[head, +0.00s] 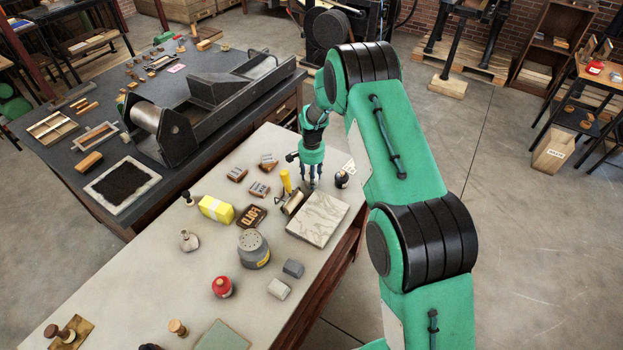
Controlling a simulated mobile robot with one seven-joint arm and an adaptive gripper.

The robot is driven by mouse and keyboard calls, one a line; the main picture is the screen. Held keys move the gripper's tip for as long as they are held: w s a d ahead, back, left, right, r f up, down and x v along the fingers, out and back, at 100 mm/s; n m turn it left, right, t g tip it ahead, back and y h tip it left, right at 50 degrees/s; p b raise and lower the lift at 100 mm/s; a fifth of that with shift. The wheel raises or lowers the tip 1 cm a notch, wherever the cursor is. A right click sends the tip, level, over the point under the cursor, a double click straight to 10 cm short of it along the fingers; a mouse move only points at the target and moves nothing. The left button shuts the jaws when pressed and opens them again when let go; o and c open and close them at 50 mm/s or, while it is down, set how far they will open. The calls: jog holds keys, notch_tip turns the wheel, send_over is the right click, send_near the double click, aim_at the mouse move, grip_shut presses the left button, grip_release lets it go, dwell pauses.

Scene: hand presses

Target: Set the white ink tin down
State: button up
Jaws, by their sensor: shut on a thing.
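I cannot tell whether the tin touches the bench.
A small dark round object (342,179) stands close right of my gripper. A grey can (253,248), yellow package (216,209) and red tin (222,286) stand nearer. The pale bench (140,265) has bare room at front left.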

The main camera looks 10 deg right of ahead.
jog(key=o, duration=1.1)
jog(key=shift+f, duration=0.1)
notch_tip(320, 180, up, 12)
jog(key=shift+r+p, duration=0.15)
jog(key=shift+p, duration=0.4)
jog(key=shift+r, duration=0.1)
